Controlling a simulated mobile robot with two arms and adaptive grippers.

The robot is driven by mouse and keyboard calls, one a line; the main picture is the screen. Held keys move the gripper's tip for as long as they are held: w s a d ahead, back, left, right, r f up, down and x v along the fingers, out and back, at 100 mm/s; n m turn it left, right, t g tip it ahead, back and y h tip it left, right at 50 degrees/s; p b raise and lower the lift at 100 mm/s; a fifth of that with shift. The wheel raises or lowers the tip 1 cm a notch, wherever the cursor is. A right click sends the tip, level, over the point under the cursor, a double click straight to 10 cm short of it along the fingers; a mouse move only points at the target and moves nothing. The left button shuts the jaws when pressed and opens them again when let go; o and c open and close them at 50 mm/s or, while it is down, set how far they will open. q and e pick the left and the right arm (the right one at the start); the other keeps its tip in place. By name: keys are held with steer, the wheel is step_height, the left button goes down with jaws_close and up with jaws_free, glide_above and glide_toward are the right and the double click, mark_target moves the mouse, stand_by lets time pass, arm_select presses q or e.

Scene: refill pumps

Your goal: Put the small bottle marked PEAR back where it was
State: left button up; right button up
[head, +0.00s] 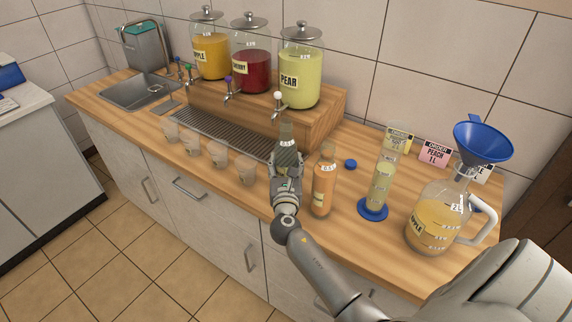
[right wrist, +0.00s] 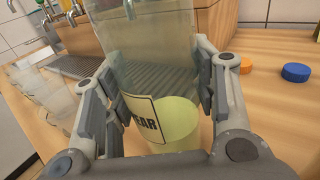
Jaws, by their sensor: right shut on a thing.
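My right gripper (head: 286,178) is shut on a small clear bottle (head: 287,138) at the front of the wooden counter. In the right wrist view the bottle (right wrist: 150,45) stands between the two fingers, with a label ending in "EAR" (right wrist: 143,118) and pale yellow-green liquid low inside. The bottle looks about upright; its base is hidden, so I cannot tell whether it touches the counter. A similar bottle with orange liquid (head: 323,182) stands just right of the gripper in the head view. My left gripper is not in view.
A measuring cylinder (head: 380,185) and an APPLE jug (head: 436,226) with a blue funnel (head: 483,138) stand to the right. A blue cap (head: 350,164) lies behind the orange bottle. Several cups (head: 217,155) line the drip tray (head: 215,132). The PEAR dispenser (head: 300,78) is behind.

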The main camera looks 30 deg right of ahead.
steer(key=shift+f, duration=0.1)
steer(key=o, duration=1.6)
steer(key=shift+o, duration=0.2)
steer(key=shift+r, duration=0.25)
steer(key=b+v, duration=0.2)
steer(key=v, duration=1)
steer(key=shift+s+f, duration=0.1)
steer(key=shift+f, duration=0.1)
